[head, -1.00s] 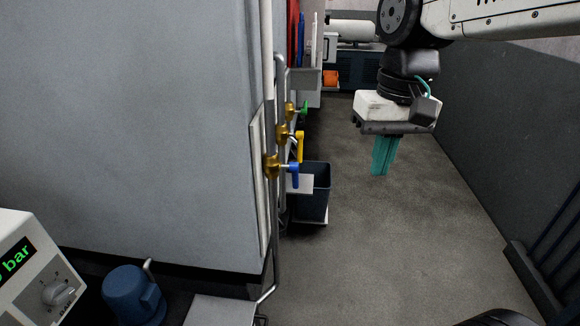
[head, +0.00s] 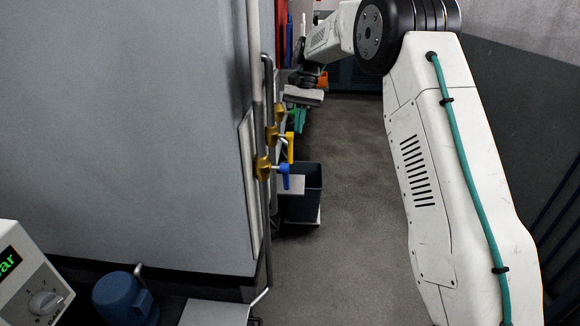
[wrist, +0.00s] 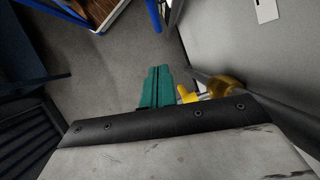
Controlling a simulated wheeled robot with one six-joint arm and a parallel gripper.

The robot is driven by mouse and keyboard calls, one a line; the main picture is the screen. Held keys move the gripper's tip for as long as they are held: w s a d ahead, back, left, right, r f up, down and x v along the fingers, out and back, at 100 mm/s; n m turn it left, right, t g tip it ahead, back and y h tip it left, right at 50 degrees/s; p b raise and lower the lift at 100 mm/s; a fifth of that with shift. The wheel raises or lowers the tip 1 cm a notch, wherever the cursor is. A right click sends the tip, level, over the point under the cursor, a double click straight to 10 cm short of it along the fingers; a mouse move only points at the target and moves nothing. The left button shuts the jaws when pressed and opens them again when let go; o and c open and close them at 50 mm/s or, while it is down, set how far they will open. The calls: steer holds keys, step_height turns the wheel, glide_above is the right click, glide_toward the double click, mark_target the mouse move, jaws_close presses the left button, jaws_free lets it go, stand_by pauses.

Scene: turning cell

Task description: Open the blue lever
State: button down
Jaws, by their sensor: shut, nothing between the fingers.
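The blue lever (head: 285,176) hangs down from the nearest and lowest of the brass valves (head: 262,168) on the pipe in the head view. I cannot make it out in the wrist view. The yellow lever (head: 290,148) hangs from the middle valve; it shows in the wrist view (wrist: 186,95) just right of my fingers. My gripper (head: 297,124) has its teal fingers together and empty. It is beyond the yellow and blue levers, near the farthest valve (head: 280,112). The fingers also show in the wrist view (wrist: 157,80). The green lever cannot be told apart from the teal fingers.
A dark bin (head: 304,195) stands on the floor beside the blue lever. The grey cabinet wall (head: 130,120) lies left of the pipe (head: 266,215). A blue motor (head: 122,298) sits at the lower left. The floor (head: 350,190) right of the bin is clear.

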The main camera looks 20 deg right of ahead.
mark_target(285, 178)
steer(key=s+a+r+x, duration=0.1)
steer(key=x, duration=1.2)
steer(key=shift+s, duration=0.35)
steer(key=shift+f, duration=0.15)
